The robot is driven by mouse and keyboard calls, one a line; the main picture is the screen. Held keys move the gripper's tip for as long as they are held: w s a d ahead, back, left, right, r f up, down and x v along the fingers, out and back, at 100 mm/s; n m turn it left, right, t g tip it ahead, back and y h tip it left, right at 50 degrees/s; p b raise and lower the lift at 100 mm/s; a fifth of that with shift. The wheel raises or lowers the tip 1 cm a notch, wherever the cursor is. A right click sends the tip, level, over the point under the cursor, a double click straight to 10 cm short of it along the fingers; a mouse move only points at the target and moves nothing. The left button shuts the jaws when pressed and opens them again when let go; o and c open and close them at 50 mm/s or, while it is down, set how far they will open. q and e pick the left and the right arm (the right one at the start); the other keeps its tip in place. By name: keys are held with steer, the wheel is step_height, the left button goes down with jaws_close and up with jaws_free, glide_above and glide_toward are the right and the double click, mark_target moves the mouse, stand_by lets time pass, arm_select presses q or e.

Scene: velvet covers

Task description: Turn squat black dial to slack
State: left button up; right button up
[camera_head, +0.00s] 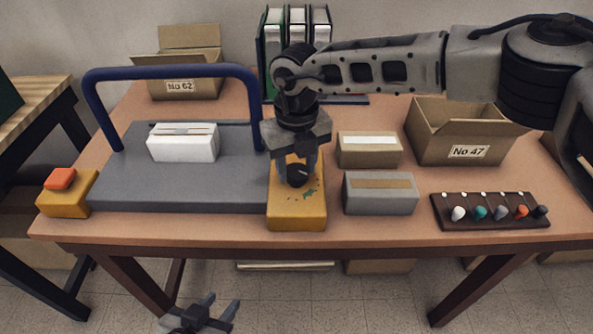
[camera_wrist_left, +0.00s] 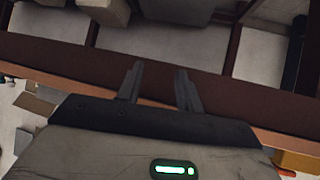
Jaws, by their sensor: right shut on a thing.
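The squat black dial (camera_head: 298,176) sits on top of a yellow box (camera_head: 297,218) at the front edge of a grey base plate. My right gripper (camera_head: 298,170) points down from above and is shut on the dial, with a finger on each side. Small dark marks and a green mark show on the yellow top in front of the dial. I cannot read which mark the dial points to. My left gripper (camera_head: 212,309) is low in front of the table, open and empty; its parted fingers also show in the left wrist view (camera_wrist_left: 160,88).
A blue arched bar (camera_head: 172,72) spans the grey plate (camera_head: 130,183), where a white box (camera_head: 183,143) lies. An orange button (camera_head: 61,178) is at left. Two small boxes, a knob strip (camera_head: 490,222) and an open carton (camera_head: 465,135) stand right of the dial.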

steer(key=n+b, duration=0.2)
steer(key=n, duration=0.1)
steer(key=shift+f, duration=0.15)
steer(key=n+b, duration=0.2)
steer(key=n, duration=0.1)
steer(key=shift+n, duration=0.3)
steer(key=n+b, duration=0.1)
steer(key=n, duration=0.2)
steer(key=shift+n+b, duration=0.3)
steer(key=shift+b, duration=0.1)
steer(key=n+b, duration=0.1)
steer(key=n, duration=0.1)
steer(key=shift+n, duration=0.3)
steer(key=n+b, duration=0.1)
steer(key=n, duration=0.2)
steer(key=shift+n, duration=0.4)
steer(key=n, duration=0.2)
steer(key=shift+r+n, duration=0.2)
steer(key=shift+n, duration=0.1)
arm_select(q)
steer(key=f, duration=0.2)
steer(key=d+t, duration=0.1)
steer(key=shift+w+d+f+n+h+b, duration=0.1)
steer(key=shift+w+f+n+h+b, duration=0.2)
steer(key=shift+w+f+h+b, duration=0.1)
arm_select(e)
steer(key=n, duration=0.5)
